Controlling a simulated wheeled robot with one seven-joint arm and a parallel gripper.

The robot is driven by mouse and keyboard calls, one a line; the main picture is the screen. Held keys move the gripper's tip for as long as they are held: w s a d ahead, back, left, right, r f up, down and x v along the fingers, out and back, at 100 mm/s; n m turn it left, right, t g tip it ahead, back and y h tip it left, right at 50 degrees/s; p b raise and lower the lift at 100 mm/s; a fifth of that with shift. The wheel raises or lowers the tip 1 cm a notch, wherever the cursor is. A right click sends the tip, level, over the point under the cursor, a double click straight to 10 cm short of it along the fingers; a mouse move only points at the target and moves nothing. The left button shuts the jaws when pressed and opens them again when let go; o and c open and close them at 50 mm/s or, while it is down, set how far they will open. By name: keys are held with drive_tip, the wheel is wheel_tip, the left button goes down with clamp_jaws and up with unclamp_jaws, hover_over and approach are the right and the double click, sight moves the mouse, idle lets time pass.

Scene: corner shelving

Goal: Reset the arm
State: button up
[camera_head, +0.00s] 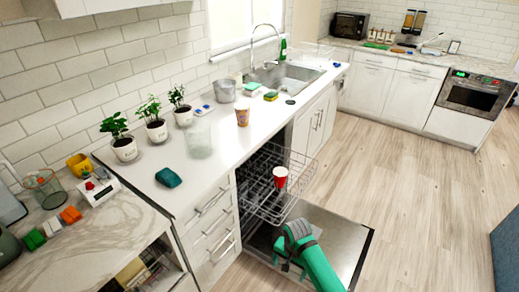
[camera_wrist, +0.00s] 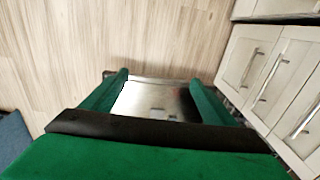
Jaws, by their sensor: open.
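My green arm reaches in from the bottom of the head view over the open dishwasher door (camera_head: 340,222). In the wrist view my gripper (camera_wrist: 160,92) has its two green fingers spread apart, with nothing between them. The metal inner face of the dishwasher door (camera_wrist: 150,103) shows beyond the fingers. In the head view the fingertips are hard to make out. A red cup (camera_head: 280,177) is at the pulled-out wire dish rack (camera_head: 262,200), apart from my arm.
Drawers (camera_head: 212,225) stand left of the dishwasher. The wooden floor (camera_head: 420,190) to the right is clear.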

drive_tip(key=w+a+r+n+t+y, duration=0.1)
drive_tip(key=w+a+r+t+y, duration=0.15)
drive_tip(key=a, duration=1.05)
drive_tip(key=w+a+r+n+t+y, duration=0.1)
drive_tip(key=w+a+t+y, duration=0.15)
drive_tip(key=a, duration=1.05)
drive_tip(key=s+a+r+m+t+y, duration=0.1)
drive_tip(key=s+a+r+t, duration=0.15)
drive_tip(key=a, duration=0.25)
drive_tip(key=s+a+r+t+y, duration=0.1)
drive_tip(key=s+a+r+t, duration=0.15)
drive_tip(key=a, duration=0.25)
drive_tip(key=s+d+t+h, duration=0.25)
drive_tip(key=s+d, duration=0.35)
drive_tip(key=s, duration=0.6)
drive_tip(key=s+d+t+h, duration=0.1)
drive_tip(key=s+d+h, duration=0.2)
drive_tip(key=s+d, duration=0.6)
drive_tip(key=s+d+r+n+h, duration=0.1)
drive_tip(key=s+d+r+n, duration=0.1)
drive_tip(key=s+d+r, duration=0.3)
drive_tip(key=s+d+r+n+t, duration=0.1)
drive_tip(key=s+d+r+n, duration=0.2)
drive_tip(key=s, duration=0.8)
wheel_tip(320, 180, up, 2)
drive_tip(key=shift+s+d+r+n+h, duration=0.1)
drive_tip(key=shift+s+d+n+h, duration=0.25)
drive_tip(key=shift+d, duration=0.55)
drive_tip(key=shift+t, duration=0.25)
